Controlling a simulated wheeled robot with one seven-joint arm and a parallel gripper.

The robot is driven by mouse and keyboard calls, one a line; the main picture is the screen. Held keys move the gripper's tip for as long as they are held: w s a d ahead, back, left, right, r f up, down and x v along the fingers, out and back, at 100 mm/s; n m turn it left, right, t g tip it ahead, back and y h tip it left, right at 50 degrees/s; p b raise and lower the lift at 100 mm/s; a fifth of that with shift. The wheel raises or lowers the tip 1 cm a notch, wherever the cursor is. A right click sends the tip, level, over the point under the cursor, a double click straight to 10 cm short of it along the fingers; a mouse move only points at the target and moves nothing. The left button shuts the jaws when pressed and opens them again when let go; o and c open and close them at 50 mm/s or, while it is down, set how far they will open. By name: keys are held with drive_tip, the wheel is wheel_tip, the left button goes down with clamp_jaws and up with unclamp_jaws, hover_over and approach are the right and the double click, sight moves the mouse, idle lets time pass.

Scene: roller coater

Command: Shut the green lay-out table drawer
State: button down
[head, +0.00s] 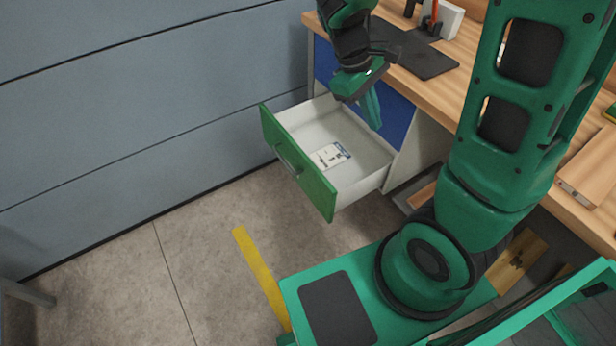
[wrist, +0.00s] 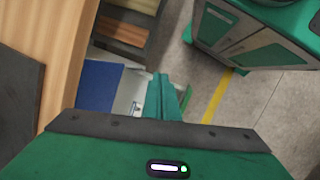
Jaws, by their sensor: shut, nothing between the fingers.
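The green-fronted drawer (head: 300,163) of the lay-out table (head: 450,77) stands pulled out in the head view. A small white-and-blue card or packet (head: 330,156) lies inside on the pale drawer floor. My gripper (head: 372,110) is shut and empty, pointing down above the back right part of the open drawer, apart from the green front. In the wrist view my closed fingers (wrist: 157,95) show over the drawer, with the card (wrist: 136,107) beside them.
Blue panels (head: 392,108) sit under the wooden tabletop beside the drawer. A dark mat (head: 425,57) lies on top. A grey wall (head: 120,110) runs along the left. Bare floor (head: 200,245) with a yellow stripe (head: 260,275) lies before the drawer.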

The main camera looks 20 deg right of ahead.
drive_tip(key=w+a+f+n+t+h, duration=0.2)
drive_tip(key=w+a+f+n+h, duration=0.1)
drive_tip(key=a+f+n, duration=0.65)
drive_tip(key=w+a+f+n+t+h, duration=0.25)
drive_tip(key=a+f+n, duration=0.35)
drive_tip(key=a+f, duration=0.6)
approach(318, 179)
drive_tip(key=s+f+x, duration=0.1)
drive_tip(key=x, duration=0.3)
drive_tip(key=shift+w+d+r+g, duration=0.2)
drive_tip(key=shift+w+d+g, duration=0.15)
drive_tip(key=shift+w+d, duration=0.3)
drive_tip(key=shift+a, duration=0.1)
